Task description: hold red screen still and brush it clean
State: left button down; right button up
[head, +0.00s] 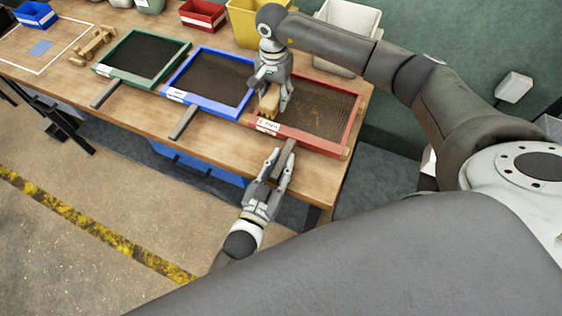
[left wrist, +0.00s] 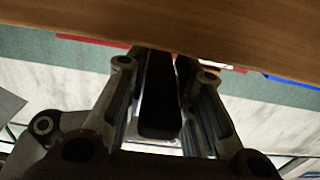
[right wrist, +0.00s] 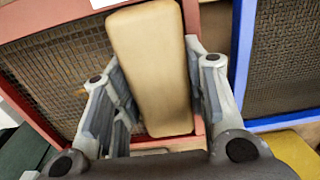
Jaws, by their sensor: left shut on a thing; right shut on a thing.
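The red screen (head: 355,118) lies flat at the right end of the bench, with orange-brown bits on its mesh. My left gripper (head: 280,160) is shut on this handle, which shows dark between the fingers in the left wrist view (left wrist: 158,95). My right gripper (head: 274,98) is over the left part of the red screen, shut on a wooden brush block (right wrist: 152,65). The block's underside is hidden, so I cannot tell whether it touches the mesh.
A blue screen (head: 205,108) lies close to the left of the red one, and a green screen (head: 140,88) lies further left. A yellow bin (head: 243,22), red bin (head: 203,14) and white bin (head: 345,15) stand behind.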

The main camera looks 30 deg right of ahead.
aim_at(297, 93)
jog(key=shift+f, duration=0.3)
jog(key=shift+s+d+r, duration=0.1)
jog(key=shift+s+d, duration=1.05)
jog(key=shift+s, duration=0.15)
jog(key=shift+s+d+f, duration=0.15)
jog(key=shift+s+d, duration=1.1)
jog(key=shift+s, duration=0.25)
jog(key=shift+s+d+f, duration=0.15)
jog(key=shift+s+d, duration=1.05)
jog(key=shift+s, duration=0.3)
jog(key=shift+s+d+r, duration=0.15)
jog(key=shift+s+d, duration=0.95)
jog(key=shift+s, duration=0.15)
jog(key=shift+s+d+r, duration=0.1)
jog(key=shift+s+d, duration=0.95)
jog(key=shift+s, duration=0.15)
jog(key=shift+w+d, duration=1.2)
jog(key=shift+d, duration=0.15)
jog(key=shift+w+a, duration=1.9)
jog(key=shift+w, duration=0.35)
jog(key=shift+w+a, duration=1.95)
jog(key=shift+w, duration=0.25)
jog(key=shift+w+a, duration=1.9)
jog(key=shift+w, duration=0.35)
jog(key=shift+w+d+f, duration=0.15)
jog(key=shift+w+d, duration=1)
jog(key=shift+d, duration=0.3)
jog(key=shift+s+d, duration=1.2)
jog(key=shift+s, duration=0.2)
